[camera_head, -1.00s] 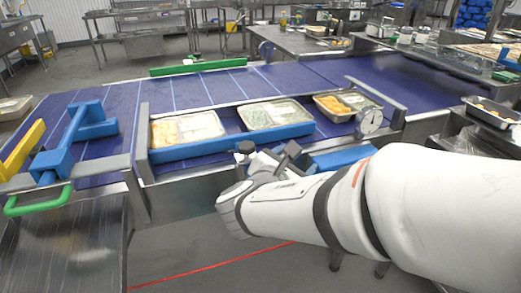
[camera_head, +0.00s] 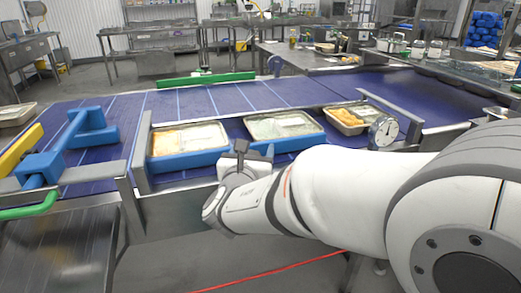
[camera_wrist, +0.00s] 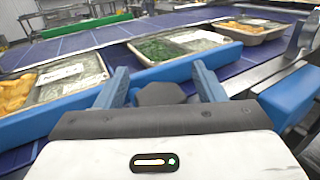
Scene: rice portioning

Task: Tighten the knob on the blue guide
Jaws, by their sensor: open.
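The blue guide (camera_head: 192,159) is a long blue rail along the near side of the conveyor, in front of the food trays. It also runs across the wrist view (camera_wrist: 178,70). A dark grey faceted knob (camera_wrist: 160,94) shows in the wrist view on the near side of the guide, between my two blue fingers. My gripper (camera_wrist: 160,78) is open, with one finger on each side of the knob; I cannot tell whether either touches it. In the head view my gripper (camera_head: 243,155) is at the guide's near side and hides the knob.
Food trays (camera_head: 187,139) (camera_head: 283,125) sit behind the guide, and another tray (camera_head: 348,115) stands farther right. A round dial (camera_head: 384,130) is on the right side rail. Another blue bracket (camera_head: 72,140) and a green handle (camera_head: 28,208) are at the left.

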